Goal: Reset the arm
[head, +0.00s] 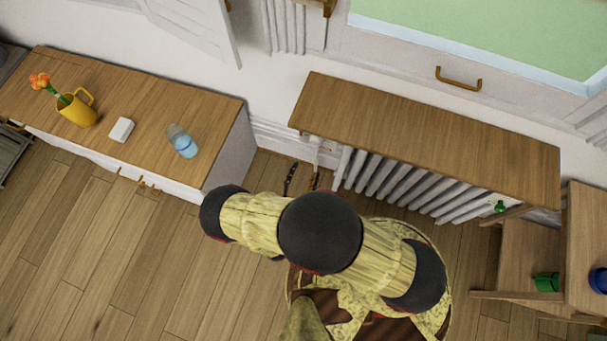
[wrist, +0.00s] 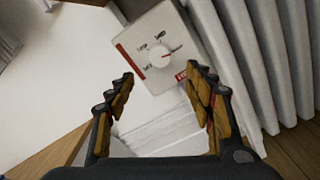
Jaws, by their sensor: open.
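My gripper (wrist: 162,110) is open and empty in the wrist view, with its two padded fingers well apart. Beyond the fingertips is a white control box with a round dial (wrist: 160,55), mounted at the end of the white radiator (wrist: 258,60). I see no contact between the fingers and the box. In the head view my arm reaches forward from the bottom middle, and the gripper tips (head: 302,178) show just past it, near the radiator's left end. The rest of the gripper is hidden behind my arm.
A wooden shelf (head: 420,130) covers the radiator. At left, a cabinet (head: 60,70) bears a yellow mug (head: 76,110) with orange flowers, a white block (head: 121,130) and a glass of blue liquid (head: 182,142). A wooden shelf unit (head: 585,240) stands at right. Floor is clear at left.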

